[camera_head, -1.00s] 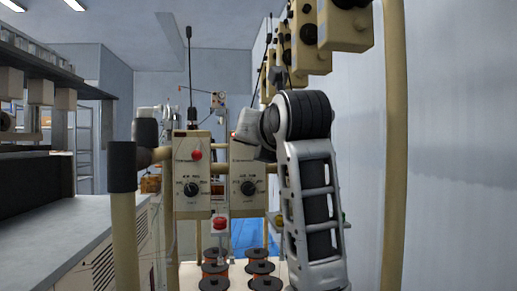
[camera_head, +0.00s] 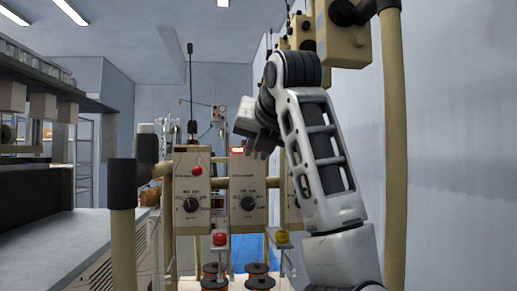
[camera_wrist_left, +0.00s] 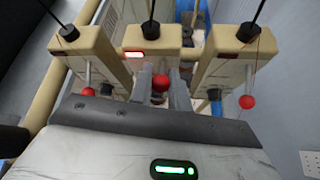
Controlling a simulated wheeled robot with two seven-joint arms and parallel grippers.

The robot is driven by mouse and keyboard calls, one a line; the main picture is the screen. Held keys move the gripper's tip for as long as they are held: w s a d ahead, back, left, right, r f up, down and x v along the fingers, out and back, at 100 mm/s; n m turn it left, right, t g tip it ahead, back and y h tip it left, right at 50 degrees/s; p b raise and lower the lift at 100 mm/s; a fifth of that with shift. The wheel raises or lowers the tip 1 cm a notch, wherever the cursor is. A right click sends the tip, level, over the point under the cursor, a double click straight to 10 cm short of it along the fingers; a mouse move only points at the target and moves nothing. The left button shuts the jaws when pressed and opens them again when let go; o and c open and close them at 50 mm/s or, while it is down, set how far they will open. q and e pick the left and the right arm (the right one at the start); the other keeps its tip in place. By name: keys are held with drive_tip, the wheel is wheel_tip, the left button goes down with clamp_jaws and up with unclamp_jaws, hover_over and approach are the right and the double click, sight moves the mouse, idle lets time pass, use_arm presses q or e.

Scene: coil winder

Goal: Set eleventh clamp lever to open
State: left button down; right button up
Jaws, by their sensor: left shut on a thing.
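Tan clamp boxes with red-ball levers stand in a row. In the left wrist view, the middle box (camera_wrist_left: 155,42) has a lit red lamp (camera_wrist_left: 133,54). Its lever with a red ball (camera_wrist_left: 160,85) sits between the fingers of my left gripper (camera_wrist_left: 161,88), which is shut on it. The lever's shaft is mostly hidden. Neighbouring levers have red balls to the left (camera_wrist_left: 88,92) and right (camera_wrist_left: 247,102). In the head view my left gripper (camera_head: 258,142) is at the upper right of the second tan box (camera_head: 248,190); its fingertips are hard to see. My right gripper is out of view.
Dark rods with thin wires rise from the boxes in the left wrist view. In the head view, spools (camera_head: 260,272) stand below, a tan post (camera_head: 396,150) rises at the right, and a grey bench (camera_head: 60,235) runs along the left.

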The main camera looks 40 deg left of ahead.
use_arm(q)
drive_tip(key=c, duration=1.3)
unclamp_jaws()
drive_tip(key=shift+c, duration=0.2)
drive_tip(key=b+v, duration=0.2)
drive_tip(key=v, duration=1.4)
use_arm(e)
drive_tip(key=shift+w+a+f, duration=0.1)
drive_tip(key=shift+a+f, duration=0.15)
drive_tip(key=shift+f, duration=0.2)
use_arm(q)
drive_tip(key=shift+f, duration=0.15)
